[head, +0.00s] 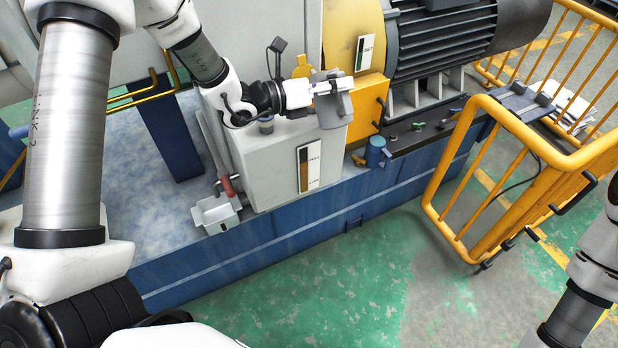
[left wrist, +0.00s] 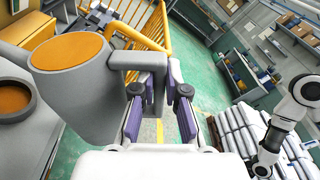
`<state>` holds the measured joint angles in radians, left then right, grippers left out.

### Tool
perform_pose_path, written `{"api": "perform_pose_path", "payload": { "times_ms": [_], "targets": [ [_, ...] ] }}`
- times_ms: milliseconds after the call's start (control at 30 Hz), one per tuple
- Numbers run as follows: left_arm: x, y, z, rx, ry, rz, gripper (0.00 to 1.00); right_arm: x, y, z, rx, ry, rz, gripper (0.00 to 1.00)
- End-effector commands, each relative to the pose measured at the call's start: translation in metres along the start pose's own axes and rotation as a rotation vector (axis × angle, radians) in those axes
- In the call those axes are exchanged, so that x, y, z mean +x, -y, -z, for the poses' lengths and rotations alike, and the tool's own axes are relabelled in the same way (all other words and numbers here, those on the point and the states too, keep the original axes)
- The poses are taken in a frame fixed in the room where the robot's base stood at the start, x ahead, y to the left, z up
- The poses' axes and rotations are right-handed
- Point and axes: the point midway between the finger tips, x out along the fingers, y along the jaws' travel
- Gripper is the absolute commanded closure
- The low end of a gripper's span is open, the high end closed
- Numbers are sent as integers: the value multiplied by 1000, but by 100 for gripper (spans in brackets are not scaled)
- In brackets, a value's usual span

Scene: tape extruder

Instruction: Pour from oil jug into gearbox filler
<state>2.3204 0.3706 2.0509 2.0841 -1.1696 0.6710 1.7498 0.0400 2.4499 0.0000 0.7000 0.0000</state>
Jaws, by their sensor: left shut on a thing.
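A grey jug with orange oil showing in its mouth (left wrist: 68,92) fills the left of the left wrist view. In the head view the jug (head: 334,108) is above the right end of the light grey box. My left gripper (left wrist: 160,108) is shut on the jug's handle; it also shows in the head view (head: 322,88). The jug looks roughly upright, with no oil stream visible. A round grey opening holding orange liquid (left wrist: 14,98) is beside the jug in the left wrist view; I cannot tell whether it is the gearbox filler. My right gripper is out of view.
The light grey box (head: 275,165) carries a level gauge (head: 309,167). A yellow housing (head: 368,100) with another gauge joins a dark motor (head: 445,40). A yellow railing (head: 500,170) stands at the right. The green floor in front is clear.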

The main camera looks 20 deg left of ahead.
Motion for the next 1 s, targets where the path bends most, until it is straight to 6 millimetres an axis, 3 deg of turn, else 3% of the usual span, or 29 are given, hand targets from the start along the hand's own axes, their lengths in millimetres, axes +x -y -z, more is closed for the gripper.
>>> {"api": "perform_pose_path", "payload": {
  "times_ms": [33, 100, 467, 900, 1000],
  "targets": [
    [1, -2, 8, 43, 2, -1, 100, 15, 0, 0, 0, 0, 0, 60],
    [1, 1, 10, 93, 0, -7, 100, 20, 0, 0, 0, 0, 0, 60],
    [1, 3, 10, 134, 0, -12, 100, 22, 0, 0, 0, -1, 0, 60],
    [4, -14, 39, 491, -5, -46, 100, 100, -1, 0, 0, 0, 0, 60],
    [5, -14, 41, 550, -8, -52, 100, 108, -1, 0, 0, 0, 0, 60]
  ]
}}
